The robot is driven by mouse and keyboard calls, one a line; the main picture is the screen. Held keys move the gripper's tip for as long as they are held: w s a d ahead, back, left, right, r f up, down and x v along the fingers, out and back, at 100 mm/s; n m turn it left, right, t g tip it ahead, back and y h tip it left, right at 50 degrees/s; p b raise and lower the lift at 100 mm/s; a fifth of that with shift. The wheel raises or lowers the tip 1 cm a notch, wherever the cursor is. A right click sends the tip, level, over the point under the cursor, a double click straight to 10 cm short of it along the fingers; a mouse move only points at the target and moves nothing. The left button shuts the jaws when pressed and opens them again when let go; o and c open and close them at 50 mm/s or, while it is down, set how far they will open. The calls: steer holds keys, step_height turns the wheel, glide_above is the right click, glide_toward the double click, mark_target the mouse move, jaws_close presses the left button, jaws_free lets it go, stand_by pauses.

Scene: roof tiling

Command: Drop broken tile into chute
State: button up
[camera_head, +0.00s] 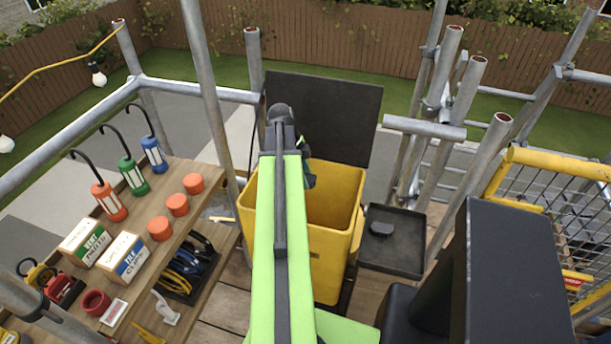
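The yellow chute (349,203) stands open at the top in the middle of the view, with a dark upright panel (345,115) behind its mouth. My green and black arm reaches forward over its left side and hides part of the opening. My gripper (307,172) is mostly hidden behind the arm, at the chute's mouth; its fingers cannot be made out. I cannot see a broken tile in the gripper or make one out elsewhere; the inside of the chute is only partly visible.
A wooden shelf (181,250) with lanterns, orange cups and boxes stands left. Scaffold poles (203,75) surround the platform, and a yellow mesh guard (560,165) is at right.

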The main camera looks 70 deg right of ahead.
steer(key=o, duration=0.5)
steer(key=p+v, duration=1.6)
steer(key=v, duration=0.1)
steer(key=shift+a+r+p, duration=0.1)
steer(key=shift+r+p, duration=0.1)
steer(key=shift+p, duration=0.1)
